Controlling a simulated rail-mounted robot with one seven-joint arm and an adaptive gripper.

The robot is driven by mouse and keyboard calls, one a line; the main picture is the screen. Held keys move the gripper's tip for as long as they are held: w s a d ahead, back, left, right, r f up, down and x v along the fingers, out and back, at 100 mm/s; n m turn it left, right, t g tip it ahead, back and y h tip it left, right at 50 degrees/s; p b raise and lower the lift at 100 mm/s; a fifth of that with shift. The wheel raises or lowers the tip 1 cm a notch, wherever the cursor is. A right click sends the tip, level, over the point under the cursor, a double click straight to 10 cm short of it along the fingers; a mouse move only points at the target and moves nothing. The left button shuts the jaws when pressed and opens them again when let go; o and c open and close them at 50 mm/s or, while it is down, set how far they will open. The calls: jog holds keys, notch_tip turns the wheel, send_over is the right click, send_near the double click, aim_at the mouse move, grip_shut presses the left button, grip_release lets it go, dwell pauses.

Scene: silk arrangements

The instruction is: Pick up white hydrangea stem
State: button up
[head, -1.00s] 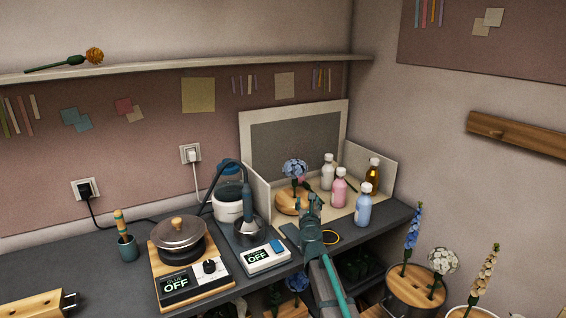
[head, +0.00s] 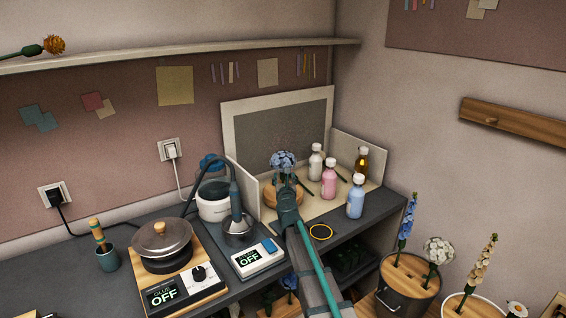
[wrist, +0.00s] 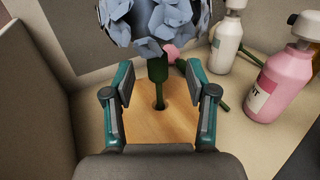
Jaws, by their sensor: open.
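A white hydrangea (head: 438,250) stands upright in a dark round pot (head: 384,293) with a wooden top, at the lower right of the head view. My gripper (head: 284,184) is away from it, inside the pale booth on the bench. A blue hydrangea (head: 283,159) stands upright in a round wooden holder (head: 268,192) there. In the wrist view my gripper (wrist: 159,78) is open, with its fingers on both sides of the blue hydrangea's green stem (wrist: 158,92). Neither finger visibly touches the stem. The white hydrangea is not in the wrist view.
A white bottle (head: 316,161), pink bottle (head: 329,179), blue bottle (head: 355,197) and amber bottle (head: 362,164) stand right of my gripper. A blue flower spike (head: 408,230) and a cream one (head: 480,265) flank the white hydrangea. A hotplate with a pot (head: 163,244) stands left.

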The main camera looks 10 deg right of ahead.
jog(key=w+p, duration=0.1)
jog(key=w, duration=0.4)
jog(key=shift+d, duration=0.1)
grip_shut()
